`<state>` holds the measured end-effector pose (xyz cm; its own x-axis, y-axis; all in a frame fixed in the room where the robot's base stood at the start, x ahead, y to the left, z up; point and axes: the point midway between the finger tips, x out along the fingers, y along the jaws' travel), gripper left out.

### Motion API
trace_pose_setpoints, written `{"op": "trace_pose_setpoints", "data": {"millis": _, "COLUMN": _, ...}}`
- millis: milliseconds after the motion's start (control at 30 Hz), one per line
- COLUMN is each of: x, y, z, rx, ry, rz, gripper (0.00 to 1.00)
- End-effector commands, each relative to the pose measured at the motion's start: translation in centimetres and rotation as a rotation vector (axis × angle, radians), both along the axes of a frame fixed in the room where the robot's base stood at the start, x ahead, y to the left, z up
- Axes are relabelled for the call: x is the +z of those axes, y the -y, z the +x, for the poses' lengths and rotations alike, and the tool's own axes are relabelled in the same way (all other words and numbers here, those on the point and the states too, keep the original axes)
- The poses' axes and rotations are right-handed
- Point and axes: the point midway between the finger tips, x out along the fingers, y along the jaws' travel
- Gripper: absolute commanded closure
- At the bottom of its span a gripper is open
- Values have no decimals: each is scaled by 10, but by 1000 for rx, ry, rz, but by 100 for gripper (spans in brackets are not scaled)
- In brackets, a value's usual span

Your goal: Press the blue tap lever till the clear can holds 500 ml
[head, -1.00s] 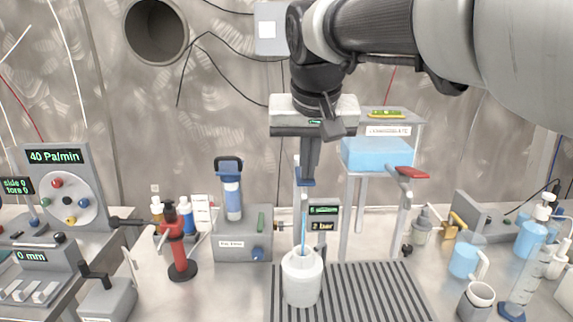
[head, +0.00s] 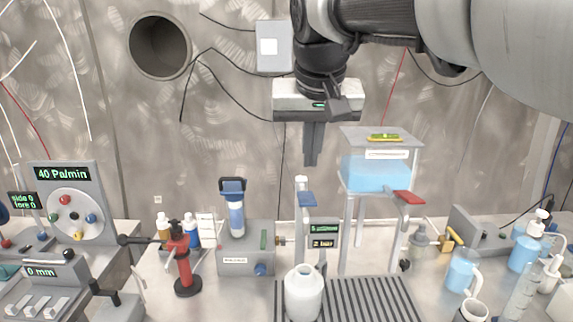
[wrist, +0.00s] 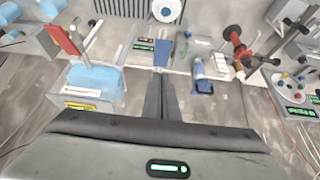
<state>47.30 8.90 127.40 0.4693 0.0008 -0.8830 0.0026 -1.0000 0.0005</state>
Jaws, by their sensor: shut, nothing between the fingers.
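My gripper (head: 312,163) is shut and empty, above the lever with a visible gap. In the wrist view my gripper's fingers (wrist: 161,80) point towards the lever. A whitish can (head: 303,293) stands upright below the tap on the slatted grate, and its round top shows in the wrist view (wrist: 167,8). No stream runs from the tap. The can's level cannot be read.
A red lever (head: 408,197) and a tank of blue liquid (head: 375,174) on a stand are to the right. A small display (head: 324,230) is beside the tap. A red post (head: 186,262) and a grey filter unit (head: 247,247) stand left. Jugs crowd the right.

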Motion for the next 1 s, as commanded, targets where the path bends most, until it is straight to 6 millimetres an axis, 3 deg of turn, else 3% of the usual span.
{"op": "trace_pose_setpoints", "data": {"millis": 100, "x": 29, "y": 0, "z": -6, "rx": 0, "ry": 3, "rz": 1, "gripper": 100}}
{"op": "trace_pose_setpoints", "data": {"millis": 333, "x": 58, "y": 0, "z": -13, "rx": 1, "ry": 0, "rz": 0, "gripper": 100}}
{"op": "trace_pose_setpoints", "data": {"millis": 1000, "x": 63, "y": 0, "z": -15, "rx": 1, "ry": -1, "rz": 0, "gripper": 100}}
